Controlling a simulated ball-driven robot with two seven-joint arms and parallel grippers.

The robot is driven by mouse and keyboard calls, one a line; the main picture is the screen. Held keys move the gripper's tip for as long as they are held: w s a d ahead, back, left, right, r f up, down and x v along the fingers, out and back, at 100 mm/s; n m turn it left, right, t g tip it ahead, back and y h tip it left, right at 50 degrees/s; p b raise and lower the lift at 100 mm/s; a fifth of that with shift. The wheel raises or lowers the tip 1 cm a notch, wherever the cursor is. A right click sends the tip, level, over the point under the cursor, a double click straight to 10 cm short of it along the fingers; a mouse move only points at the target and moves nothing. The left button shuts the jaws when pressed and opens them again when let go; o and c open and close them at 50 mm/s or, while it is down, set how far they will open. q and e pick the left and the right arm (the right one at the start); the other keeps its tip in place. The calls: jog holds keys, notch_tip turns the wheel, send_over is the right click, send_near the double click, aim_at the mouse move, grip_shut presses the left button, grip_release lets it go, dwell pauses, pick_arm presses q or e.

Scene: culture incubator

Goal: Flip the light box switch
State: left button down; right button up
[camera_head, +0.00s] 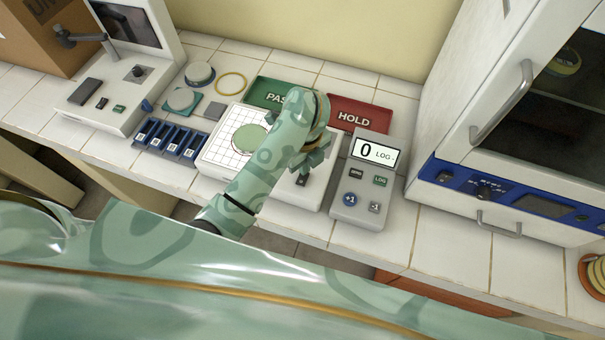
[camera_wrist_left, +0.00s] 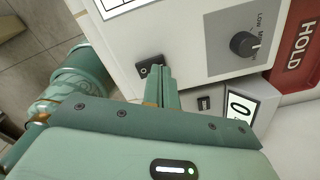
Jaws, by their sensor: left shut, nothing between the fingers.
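The white light box (camera_head: 214,155) stands on the tiled counter, with a grid and a pale green disc (camera_head: 249,139) on its top. Its black rocker switch (camera_wrist_left: 149,65) is on the white panel in the left wrist view. A dark spot that looks like the switch shows in the head view (camera_head: 302,180). My left gripper (camera_head: 306,166) is shut and empty over the right part of the box. In the wrist view its fingertips (camera_wrist_left: 161,70) are right beside the switch; I cannot tell whether they touch it. My right gripper is not in view.
A grey counter with a "0 LOG" display (camera_head: 376,152) stands right of the box. A green PASS tray (camera_head: 265,92) and red HOLD tray (camera_head: 357,115) lie behind. A knob (camera_wrist_left: 243,44) is on the box panel. A white incubator (camera_head: 452,110) stands at right.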

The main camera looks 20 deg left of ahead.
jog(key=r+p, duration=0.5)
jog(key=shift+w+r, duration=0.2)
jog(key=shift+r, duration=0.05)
